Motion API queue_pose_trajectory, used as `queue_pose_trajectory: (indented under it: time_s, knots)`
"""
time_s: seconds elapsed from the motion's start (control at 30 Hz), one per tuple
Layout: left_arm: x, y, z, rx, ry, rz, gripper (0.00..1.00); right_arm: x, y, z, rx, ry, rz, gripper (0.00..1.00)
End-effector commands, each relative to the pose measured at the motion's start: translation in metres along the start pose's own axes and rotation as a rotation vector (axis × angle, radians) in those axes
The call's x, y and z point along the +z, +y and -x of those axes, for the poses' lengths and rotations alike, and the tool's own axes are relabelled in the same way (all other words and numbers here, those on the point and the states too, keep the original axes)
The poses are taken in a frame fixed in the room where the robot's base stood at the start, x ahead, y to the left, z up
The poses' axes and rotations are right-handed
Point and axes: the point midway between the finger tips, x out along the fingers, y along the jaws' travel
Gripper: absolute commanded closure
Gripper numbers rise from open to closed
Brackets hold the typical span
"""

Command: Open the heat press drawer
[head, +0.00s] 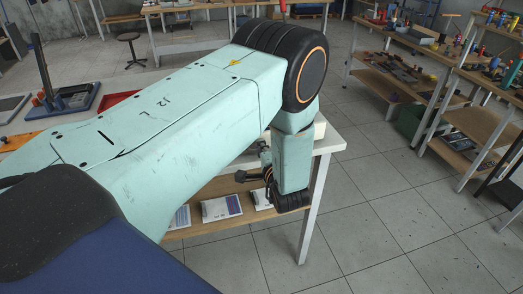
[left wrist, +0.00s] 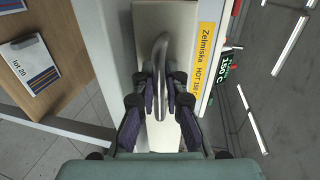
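In the left wrist view, a grey metal loop handle (left wrist: 161,44) stands out from the pale front of the heat press drawer (left wrist: 142,20). A yellow label reading "Zelmiska HOT" (left wrist: 203,55) is beside it on the right. My left gripper (left wrist: 161,88) has its dark fingers on either side of the handle, with the handle between them. The fingers look apart, with narrow gaps to the handle. In the head view, my left gripper (head: 254,176) points left below the table's edge level; my arm hides the press there. My right gripper is not in view.
A wooden shelf (left wrist: 52,60) with a "lot 20" card (left wrist: 32,63) lies left of the handle. A small lit temperature display (left wrist: 229,65) is at right. In the head view, a white table leg (head: 312,205) stands near my wrist. Floor right of it is clear.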

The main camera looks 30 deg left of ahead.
Motion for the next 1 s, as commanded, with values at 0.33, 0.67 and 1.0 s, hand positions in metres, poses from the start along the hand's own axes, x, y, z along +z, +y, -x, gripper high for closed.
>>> queue_pose_trajectory:
  time_s: [0.33,0.67,1.0]
  knots:
    - [0.001,0.002,0.002,0.004,-0.001,-0.001,0.80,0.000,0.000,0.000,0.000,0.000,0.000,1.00]
    - [-0.002,0.001,0.043,0.002,0.005,-0.005,0.80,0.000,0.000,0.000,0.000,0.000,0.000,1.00]
    - [0.000,0.000,0.077,0.000,0.000,-0.002,0.80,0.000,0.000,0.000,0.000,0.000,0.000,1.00]
